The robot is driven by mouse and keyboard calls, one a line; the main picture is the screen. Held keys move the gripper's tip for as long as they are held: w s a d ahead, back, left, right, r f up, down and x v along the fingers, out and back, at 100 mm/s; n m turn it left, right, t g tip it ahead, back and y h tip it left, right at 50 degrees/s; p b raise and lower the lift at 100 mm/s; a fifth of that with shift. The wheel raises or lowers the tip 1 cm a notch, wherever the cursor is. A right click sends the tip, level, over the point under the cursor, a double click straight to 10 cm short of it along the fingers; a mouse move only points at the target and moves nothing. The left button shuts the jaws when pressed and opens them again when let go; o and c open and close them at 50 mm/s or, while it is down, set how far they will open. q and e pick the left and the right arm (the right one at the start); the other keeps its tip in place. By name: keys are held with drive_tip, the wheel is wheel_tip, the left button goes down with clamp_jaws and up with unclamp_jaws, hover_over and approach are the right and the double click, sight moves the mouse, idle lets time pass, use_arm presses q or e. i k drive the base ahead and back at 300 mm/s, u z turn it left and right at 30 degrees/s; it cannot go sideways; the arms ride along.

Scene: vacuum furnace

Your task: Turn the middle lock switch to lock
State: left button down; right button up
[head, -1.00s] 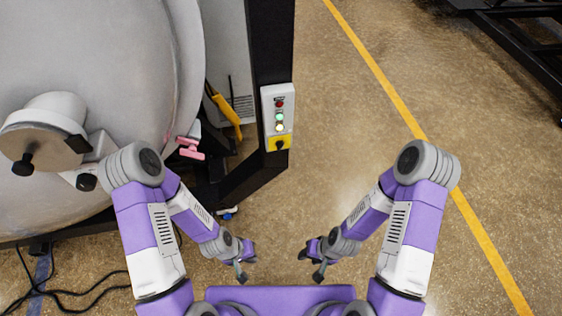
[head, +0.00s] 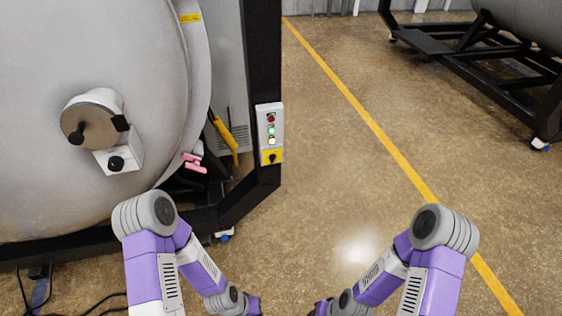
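The large grey round furnace door (head: 60,200) fills the left of the head view. A pink handle-shaped switch (head: 195,162) sits at its lower right rim. A white box with a black knob (head: 117,163) and a round fitting with another black knob (head: 88,125) are on the door face. I cannot tell which of these is the middle lock switch. My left gripper (head: 252,306) and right gripper (head: 321,308) are at the bottom edge, mostly cut off, well below and apart from the door. Their fingertips are out of view.
A control panel (head: 270,134) with lights and a black rotary switch on yellow is on a black post (head: 262,60). A black frame surrounds the door's lower edge. Cables (head: 95,303) lie at lower left. Open floor (head: 340,170) stretches right; a black rack (head: 490,75) stands far right.

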sight(272, 157)
drive_tip(key=i, duration=0.45)
drive_tip(key=u, duration=1)
drive_tip(key=i, duration=0.55)
drive_tip(key=u, duration=0.05)
